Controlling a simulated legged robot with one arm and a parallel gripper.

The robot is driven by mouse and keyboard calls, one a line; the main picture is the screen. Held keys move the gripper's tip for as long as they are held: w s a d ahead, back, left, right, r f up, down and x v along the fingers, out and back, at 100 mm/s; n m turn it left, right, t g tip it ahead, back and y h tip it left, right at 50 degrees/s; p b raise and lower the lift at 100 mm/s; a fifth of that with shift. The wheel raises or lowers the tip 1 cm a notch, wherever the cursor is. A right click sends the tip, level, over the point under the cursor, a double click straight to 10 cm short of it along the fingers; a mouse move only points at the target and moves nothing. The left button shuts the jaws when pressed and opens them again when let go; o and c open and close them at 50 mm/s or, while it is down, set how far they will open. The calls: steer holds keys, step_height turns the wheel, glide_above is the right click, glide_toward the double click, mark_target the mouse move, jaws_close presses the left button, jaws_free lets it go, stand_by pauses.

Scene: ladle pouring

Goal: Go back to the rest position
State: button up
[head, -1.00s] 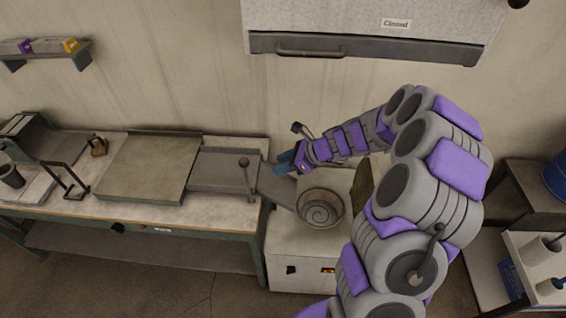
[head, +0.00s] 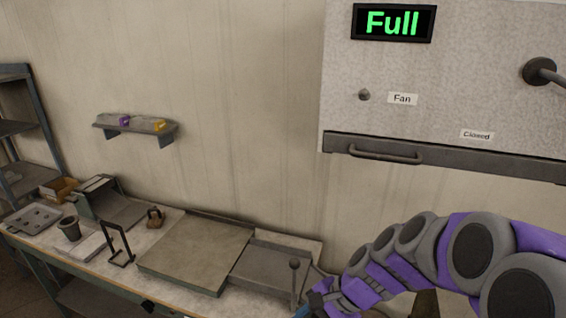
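My arm enters from the lower right in the head view and reaches left along the bottom edge. My gripper (head: 309,309), with blue fingers, is at the bottom edge, beside the dark upright lever with a round knob (head: 295,266). The fingertips are small and partly cut off, so I cannot tell whether they are open or shut, or whether they touch anything. No ladle is clearly visible.
The workbench (head: 185,222) holds a flat square plate (head: 195,250), a lower grey tray (head: 270,268), a dark cup (head: 69,228) and a black frame (head: 118,245). A wall cabinet (head: 450,90) reads "Full". A small shelf (head: 137,125) and a rack (head: 30,130) stand left.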

steer(key=s+d+f+n+h+b, duration=0.1)
steer(key=s+d+n+h+b, duration=0.2)
steer(key=s, duration=0.7)
steer(key=s+d+f+n+g+h+b, duration=0.1)
steer(key=s+d+f+n+h+b, duration=0.1)
steer(key=s+d+n, duration=0.4)
steer(key=s+n+h+b, duration=0.1)
steer(key=s+h, duration=0.1)
steer(key=s, duration=0.3)
steer(key=shift+s+f+g, duration=0.2)
steer(key=shift+f+g, duration=0.1)
stand_by(2.3)
